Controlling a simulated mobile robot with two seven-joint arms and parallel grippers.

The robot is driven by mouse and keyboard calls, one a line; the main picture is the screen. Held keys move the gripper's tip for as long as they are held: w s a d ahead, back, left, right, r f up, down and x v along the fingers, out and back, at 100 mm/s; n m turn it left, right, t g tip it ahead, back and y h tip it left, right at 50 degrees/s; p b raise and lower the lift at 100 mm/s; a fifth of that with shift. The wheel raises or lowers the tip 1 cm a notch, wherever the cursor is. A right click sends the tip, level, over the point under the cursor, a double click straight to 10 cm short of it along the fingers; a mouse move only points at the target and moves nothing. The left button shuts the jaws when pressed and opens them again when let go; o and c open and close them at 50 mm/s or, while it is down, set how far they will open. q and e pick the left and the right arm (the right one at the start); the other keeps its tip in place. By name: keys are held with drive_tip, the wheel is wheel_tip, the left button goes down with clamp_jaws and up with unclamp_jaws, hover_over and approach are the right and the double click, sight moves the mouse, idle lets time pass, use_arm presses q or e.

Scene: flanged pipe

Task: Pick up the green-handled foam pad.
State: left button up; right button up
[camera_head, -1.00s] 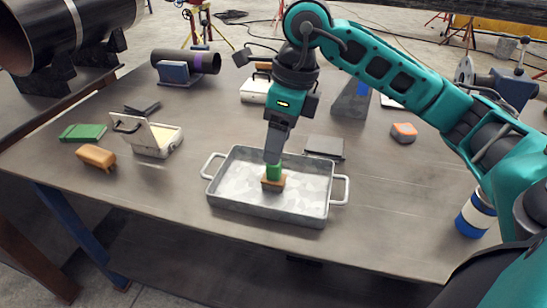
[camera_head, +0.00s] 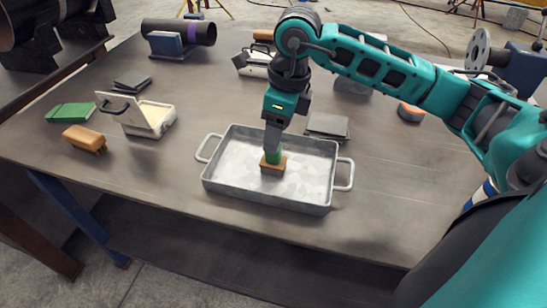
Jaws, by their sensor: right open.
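The foam pad (camera_head: 272,168) has a tan-brown base and a green handle (camera_head: 273,157). It sits in the grey metal tray (camera_head: 222,187), near the tray's middle. My right gripper (camera_head: 273,148) points down from above, with its fingertips at the green handle. The fingers partly hide the handle, and the gripper is open. Whether the fingers touch the handle cannot be seen. My left gripper is not in view.
The tray has raised walls and a handle at each end. To the left are an open beige case (camera_head: 146,116), an orange-brown block (camera_head: 84,138) and a green block (camera_head: 70,112). A dark flat box (camera_head: 328,126) lies behind the tray. The table's right front is clear.

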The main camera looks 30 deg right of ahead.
sight(273, 157)
drive_tip(key=f, duration=0.4)
drive_tip(key=shift+w+a+f, duration=0.25)
drive_tip(key=shift+f, duration=0.15)
drive_tip(key=c, duration=1.1)
